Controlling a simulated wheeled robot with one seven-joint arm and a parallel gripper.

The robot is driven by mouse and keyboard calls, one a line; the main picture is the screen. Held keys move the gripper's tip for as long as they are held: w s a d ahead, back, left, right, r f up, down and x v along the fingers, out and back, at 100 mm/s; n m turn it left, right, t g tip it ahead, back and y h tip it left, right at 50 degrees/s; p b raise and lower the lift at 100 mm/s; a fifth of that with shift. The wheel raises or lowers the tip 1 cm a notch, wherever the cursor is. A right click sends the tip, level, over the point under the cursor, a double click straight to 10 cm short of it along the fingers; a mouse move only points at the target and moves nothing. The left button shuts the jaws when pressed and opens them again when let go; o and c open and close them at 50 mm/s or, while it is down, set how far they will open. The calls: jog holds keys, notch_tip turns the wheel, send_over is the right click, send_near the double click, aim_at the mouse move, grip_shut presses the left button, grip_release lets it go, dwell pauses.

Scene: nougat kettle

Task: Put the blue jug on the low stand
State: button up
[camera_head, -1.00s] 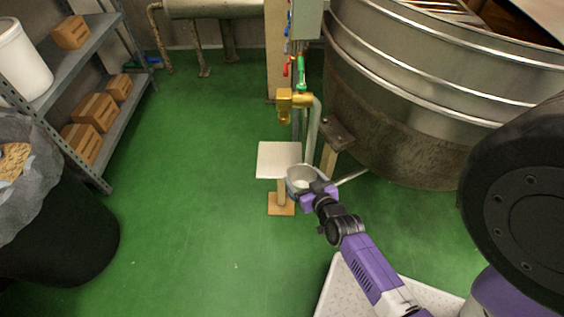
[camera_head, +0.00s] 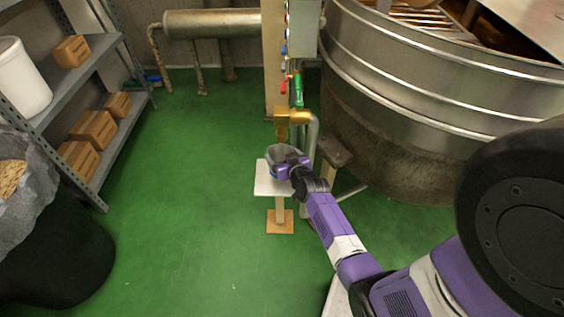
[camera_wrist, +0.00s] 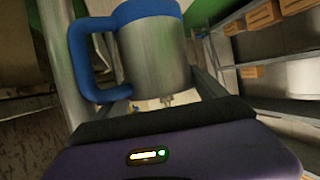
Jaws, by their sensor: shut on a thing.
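The blue jug (camera_head: 277,153) is at the far part of the low stand (camera_head: 265,184), a pale square top on a post with a wooden foot. In the head view the jug overlaps the top; I cannot tell whether it touches it. My gripper (camera_head: 288,167) is shut on the jug from its near right side. In the wrist view the jug (camera_wrist: 155,55) shows a grey metal body with a blue rim and a blue handle at the left. It looks roughly upright. The exact grip point is hidden.
A brass tap (camera_head: 291,117) and its pipe stand just behind and right of the stand. The big metal kettle (camera_head: 410,100) fills the right. A shelf with boxes (camera_head: 92,129) and a black bin (camera_head: 55,250) are at the left. Green floor is free between.

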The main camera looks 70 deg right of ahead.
aim_at(277, 156)
jog(key=shift+f+b, duration=0.85)
jog(key=shift+f, duration=0.8)
jog(key=shift+f, duration=0.2)
jog(key=o, duration=2)
jog(key=shift+r, duration=0.1)
